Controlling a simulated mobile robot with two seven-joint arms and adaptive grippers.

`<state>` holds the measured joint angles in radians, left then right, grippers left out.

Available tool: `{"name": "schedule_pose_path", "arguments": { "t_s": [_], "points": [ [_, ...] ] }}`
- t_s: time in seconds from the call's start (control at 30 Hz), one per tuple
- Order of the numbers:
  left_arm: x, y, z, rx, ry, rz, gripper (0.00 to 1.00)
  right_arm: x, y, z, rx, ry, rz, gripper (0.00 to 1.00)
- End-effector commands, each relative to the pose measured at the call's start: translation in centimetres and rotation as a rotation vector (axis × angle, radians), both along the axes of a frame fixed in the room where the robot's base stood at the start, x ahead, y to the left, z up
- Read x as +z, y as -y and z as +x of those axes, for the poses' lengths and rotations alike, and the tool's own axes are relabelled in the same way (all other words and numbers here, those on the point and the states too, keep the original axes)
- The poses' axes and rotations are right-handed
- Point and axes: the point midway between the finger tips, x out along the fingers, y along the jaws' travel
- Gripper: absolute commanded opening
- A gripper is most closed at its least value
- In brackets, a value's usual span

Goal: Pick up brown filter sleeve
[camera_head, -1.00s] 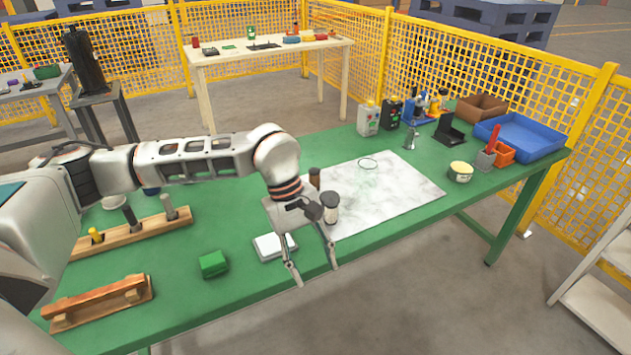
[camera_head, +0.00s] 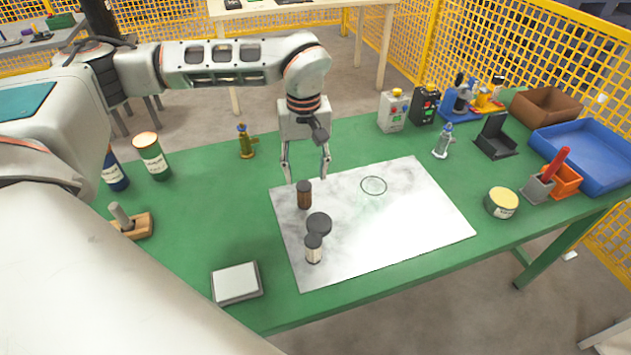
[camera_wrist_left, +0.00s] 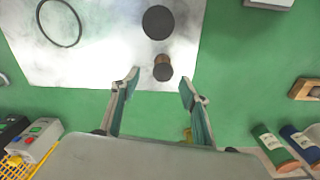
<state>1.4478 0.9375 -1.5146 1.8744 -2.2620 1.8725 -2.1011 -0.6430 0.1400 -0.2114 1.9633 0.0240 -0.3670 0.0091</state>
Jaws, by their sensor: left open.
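The brown filter sleeve (camera_head: 304,196) stands upright with a dark top near the left edge of the white marbled mat (camera_head: 425,222). It also shows in the left wrist view (camera_wrist_left: 163,69), just beyond the fingertips and a little right of the middle between them. My left gripper (camera_head: 306,178) is open and empty, just behind the sleeve in the head view. Its two fingers (camera_wrist_left: 159,80) also show apart in the left wrist view. No contact with the sleeve is visible. My right gripper does not show.
A thin ring (camera_head: 373,186) lies on the mat. A white scale (camera_head: 236,283) sits front left. A brass fitting (camera_head: 246,141) stands behind left. Green table is clear between.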

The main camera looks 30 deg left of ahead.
Motion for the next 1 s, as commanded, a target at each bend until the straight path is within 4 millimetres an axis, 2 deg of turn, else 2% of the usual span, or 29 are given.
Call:
{"name": "schedule_pose_path", "arguments": {
  "t_s": [0.23, 0.6, 0.9, 0.93, 1.0],
  "points": [
    [-2.6, 0.0, -0.1, 0.000, -0.004, 0.000, 0.45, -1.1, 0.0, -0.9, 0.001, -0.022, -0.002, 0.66],
    [-7.2, -0.4, -0.2, 0.000, -0.004, 0.000, 0.45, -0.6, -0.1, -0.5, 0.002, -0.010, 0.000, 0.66],
    [-7.6, -0.4, -0.1, 0.000, 0.000, -0.001, 0.45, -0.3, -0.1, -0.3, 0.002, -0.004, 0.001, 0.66],
    [-7.6, -0.4, -0.1, 0.000, -0.001, -0.001, 0.42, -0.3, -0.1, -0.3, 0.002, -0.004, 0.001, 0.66],
    [-7.6, -0.4, -0.1, 0.000, -0.001, -0.001, 0.24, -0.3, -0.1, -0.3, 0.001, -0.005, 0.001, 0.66]
  ]
}}
